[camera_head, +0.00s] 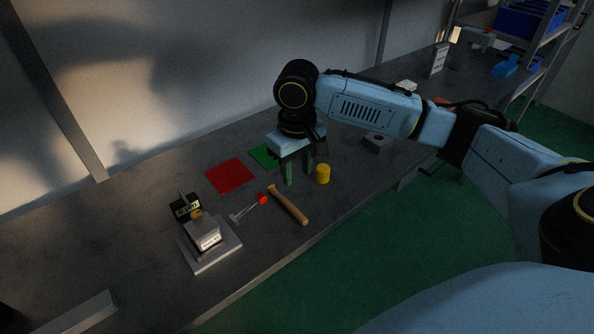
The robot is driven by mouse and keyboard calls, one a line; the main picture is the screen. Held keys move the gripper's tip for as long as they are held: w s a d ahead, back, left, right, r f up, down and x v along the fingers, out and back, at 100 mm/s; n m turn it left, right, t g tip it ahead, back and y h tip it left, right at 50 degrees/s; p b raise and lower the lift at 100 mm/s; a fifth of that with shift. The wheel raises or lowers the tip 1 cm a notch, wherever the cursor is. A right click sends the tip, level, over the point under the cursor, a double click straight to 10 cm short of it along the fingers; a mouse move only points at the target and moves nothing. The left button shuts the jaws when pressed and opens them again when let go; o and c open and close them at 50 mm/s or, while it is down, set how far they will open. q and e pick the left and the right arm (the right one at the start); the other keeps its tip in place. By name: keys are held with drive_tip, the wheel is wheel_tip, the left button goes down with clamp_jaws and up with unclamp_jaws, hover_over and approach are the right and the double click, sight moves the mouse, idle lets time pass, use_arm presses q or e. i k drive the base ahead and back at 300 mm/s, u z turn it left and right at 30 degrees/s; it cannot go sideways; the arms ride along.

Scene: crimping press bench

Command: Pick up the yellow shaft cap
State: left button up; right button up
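The yellow shaft cap (322,174) is a short cylinder standing upright on the dark bench, right of the middle of the head view. My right gripper (298,175) points down just to the left of the cap. Its two fingers are apart, with a gap between them and nothing seen in it. The cap appears outside the fingers, and I cannot tell how high the fingertips are above the bench. My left gripper is not in view.
A wooden-handled tool (288,205) lies in front of the gripper, beside a small red-ended tool (250,207). A red mat (229,176) and a green mat (264,156) lie behind. A press fixture (213,252) stands at left. A grey block (376,144) sits behind right.

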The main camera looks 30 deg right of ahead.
sight(323, 170)
drive_tip(key=z, duration=1.3)
